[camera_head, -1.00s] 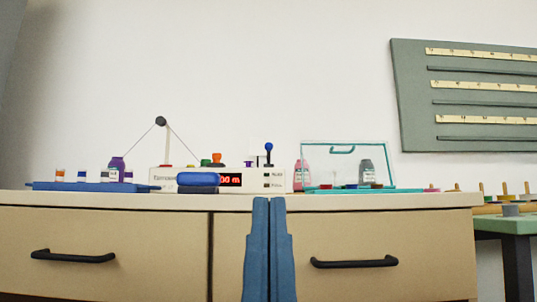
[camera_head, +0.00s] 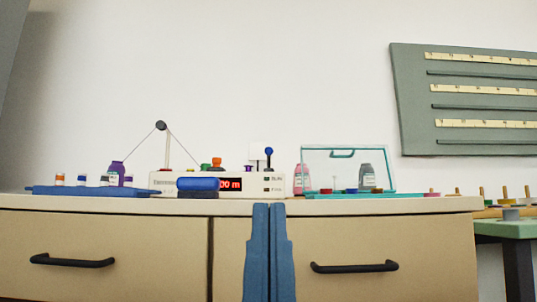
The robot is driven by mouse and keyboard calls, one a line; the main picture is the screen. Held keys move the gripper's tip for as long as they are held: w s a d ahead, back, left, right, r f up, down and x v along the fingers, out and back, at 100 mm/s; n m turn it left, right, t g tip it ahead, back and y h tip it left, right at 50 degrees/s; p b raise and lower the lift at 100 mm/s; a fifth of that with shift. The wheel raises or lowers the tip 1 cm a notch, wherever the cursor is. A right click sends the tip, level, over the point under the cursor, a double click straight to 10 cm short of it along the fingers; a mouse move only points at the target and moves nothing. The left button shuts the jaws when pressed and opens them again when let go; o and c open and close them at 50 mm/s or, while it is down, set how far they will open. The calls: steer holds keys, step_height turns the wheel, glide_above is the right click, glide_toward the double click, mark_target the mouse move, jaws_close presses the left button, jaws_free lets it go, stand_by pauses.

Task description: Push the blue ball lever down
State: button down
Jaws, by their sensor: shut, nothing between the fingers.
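The blue ball lever (camera_head: 268,152) stands upright on top of the white machine (camera_head: 272,182), at its right part. Its ball sits on a thin dark stem. My gripper (camera_head: 269,206) shows as two blue fingers pointing up at the bottom centre of the picture. The fingers are together with nothing between them. Their tips show in front of the counter edge, below the lever in the picture and apart from it. The depth between tips and lever is hard to judge.
A blue roller (camera_head: 198,184) stands before the machine, beside its red display. A teal-edged clear case (camera_head: 348,170) is to the right. A blue tray (camera_head: 88,190) with small pots is to the left. The counter (camera_head: 130,205) has drawers with black handles below.

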step_height(320, 180, up, 32)
steer(key=p, duration=3.2)
steer(key=shift+w, duration=0.15)
